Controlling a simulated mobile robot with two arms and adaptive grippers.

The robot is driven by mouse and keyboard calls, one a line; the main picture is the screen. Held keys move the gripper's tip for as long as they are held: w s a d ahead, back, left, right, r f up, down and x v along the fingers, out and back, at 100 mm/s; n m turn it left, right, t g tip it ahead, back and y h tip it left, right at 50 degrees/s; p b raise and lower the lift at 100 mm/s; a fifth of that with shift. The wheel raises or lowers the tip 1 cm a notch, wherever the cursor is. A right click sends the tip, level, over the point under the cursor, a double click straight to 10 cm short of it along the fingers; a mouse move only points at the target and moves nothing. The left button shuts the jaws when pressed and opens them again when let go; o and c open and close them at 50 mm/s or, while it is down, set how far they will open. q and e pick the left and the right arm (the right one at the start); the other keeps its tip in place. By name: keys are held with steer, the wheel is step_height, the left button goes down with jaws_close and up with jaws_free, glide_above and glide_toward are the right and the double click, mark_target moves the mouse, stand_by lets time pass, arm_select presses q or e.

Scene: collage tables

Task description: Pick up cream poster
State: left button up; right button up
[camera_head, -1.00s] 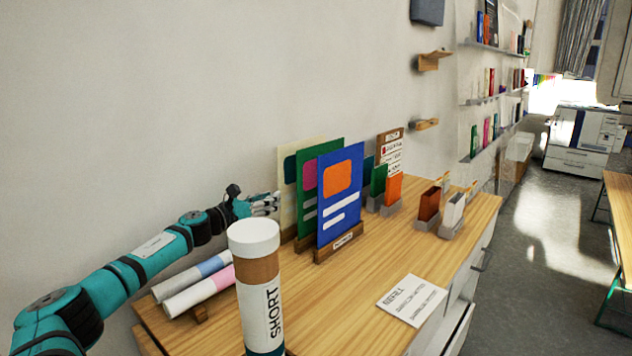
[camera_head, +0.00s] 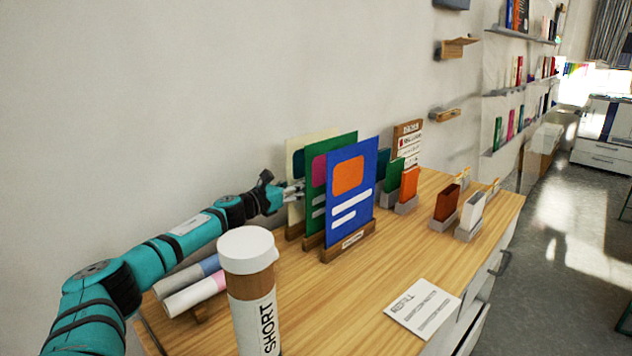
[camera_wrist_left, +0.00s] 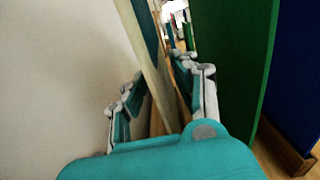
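The cream poster (camera_head: 296,155) stands upright at the back of a row, against the wall side, with its left edge showing. The green poster (camera_head: 345,143) and the blue poster (camera_head: 364,160) stand in front of it and hide most of it. My left gripper (camera_head: 296,188) is at the cream poster's left edge. In the left wrist view, the fingers of my left gripper (camera_wrist_left: 160,90) are apart, with the cream poster's edge (camera_wrist_left: 151,70) between them and gaps visible. The green poster (camera_wrist_left: 238,60) is close to the right finger. My right gripper is not in view.
Wooden stands (camera_head: 348,246) hold the posters on the wooden table (camera_head: 330,305). A tube marked SHORT (camera_head: 250,290) stands in front, near rolled sheets (camera_head: 193,292). A white card (camera_head: 423,308) lies at right. Small card holders (camera_head: 445,220) stand farther back.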

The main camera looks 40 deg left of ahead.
arm_select(q)
steer(key=shift+s+r, duration=0.15)
steer(key=shift+s, duration=0.05)
steer(key=shift+c, duration=2.2)
steer(key=shift+w, duration=0.2)
jaws_close()
steer(key=shift+d+f, duration=0.1)
steer(key=shift+f, duration=0.1)
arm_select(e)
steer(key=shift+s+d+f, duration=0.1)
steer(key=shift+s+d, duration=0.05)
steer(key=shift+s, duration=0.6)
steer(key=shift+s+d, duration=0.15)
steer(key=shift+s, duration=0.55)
